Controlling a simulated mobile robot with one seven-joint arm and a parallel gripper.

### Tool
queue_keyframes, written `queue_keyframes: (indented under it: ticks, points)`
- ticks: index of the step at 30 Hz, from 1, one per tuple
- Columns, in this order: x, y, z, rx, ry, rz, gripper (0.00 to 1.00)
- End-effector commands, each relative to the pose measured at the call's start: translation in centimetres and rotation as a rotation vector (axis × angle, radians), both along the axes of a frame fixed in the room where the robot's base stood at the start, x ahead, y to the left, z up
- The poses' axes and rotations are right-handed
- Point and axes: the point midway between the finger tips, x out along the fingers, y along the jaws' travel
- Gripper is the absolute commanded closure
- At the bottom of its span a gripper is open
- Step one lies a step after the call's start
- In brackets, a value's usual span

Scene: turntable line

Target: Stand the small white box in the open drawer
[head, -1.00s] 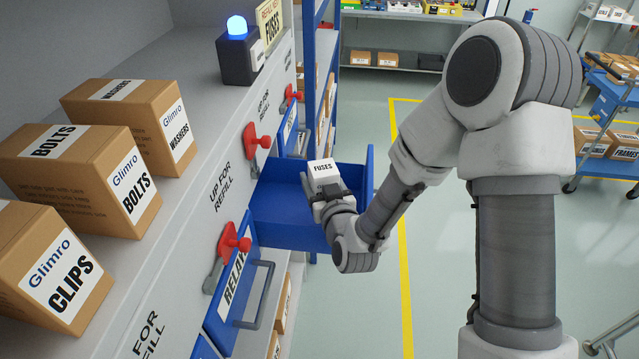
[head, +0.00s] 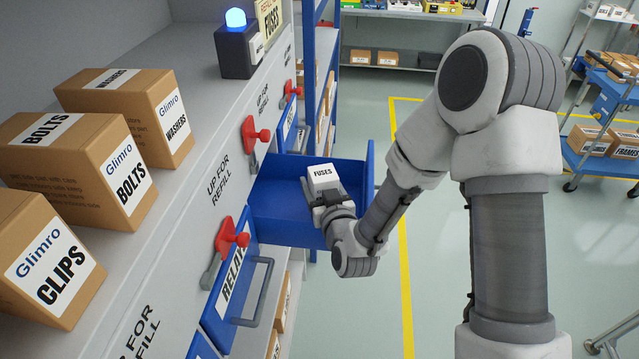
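The small white box (head: 322,177), marked FUSES, is upright at the end of my gripper (head: 318,194). My gripper appears shut on it; the fingertips are mostly hidden behind the box and wrist. The open blue drawer (head: 284,200) is pulled out from the grey cabinet. The box shows over the drawer's right part, near its front panel (head: 369,170). I cannot tell whether the box touches the drawer floor.
Brown cartons marked CLIPS (head: 51,262), BOLTS (head: 88,160) and WASHERS (head: 133,111) stand on the cabinet top. A lit blue lamp (head: 236,18) stands behind. Red levers (head: 255,136) and a drawer handle (head: 256,297) stick out from the cabinet front.

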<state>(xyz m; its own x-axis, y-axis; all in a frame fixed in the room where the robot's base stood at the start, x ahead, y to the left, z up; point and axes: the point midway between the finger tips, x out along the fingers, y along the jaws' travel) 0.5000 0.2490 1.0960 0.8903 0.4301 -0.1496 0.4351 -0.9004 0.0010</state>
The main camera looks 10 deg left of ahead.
Motion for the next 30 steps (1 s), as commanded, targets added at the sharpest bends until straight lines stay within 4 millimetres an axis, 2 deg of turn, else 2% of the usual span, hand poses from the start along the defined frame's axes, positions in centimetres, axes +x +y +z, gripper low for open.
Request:
queue_keyframes:
  ticks: [6, 7, 9, 19, 26, 30]
  points:
    - [0.0, 0.0, -0.2, 0.000, -0.001, 0.000, 0.97]
    - [0.0, 0.0, -0.3, 0.000, 0.000, 0.000, 0.29]
    - [0.0, 0.0, -0.3, 0.000, 0.000, 0.000, 0.20]
    - [0.0, 0.0, -0.1, 0.000, 0.000, 0.000, 0.20]
    - [0.0, 0.0, 1.4, 0.002, 0.001, -0.001, 0.20]
    - [-2.3, -1.1, 1.1, -0.002, -0.001, 0.001, 0.20]
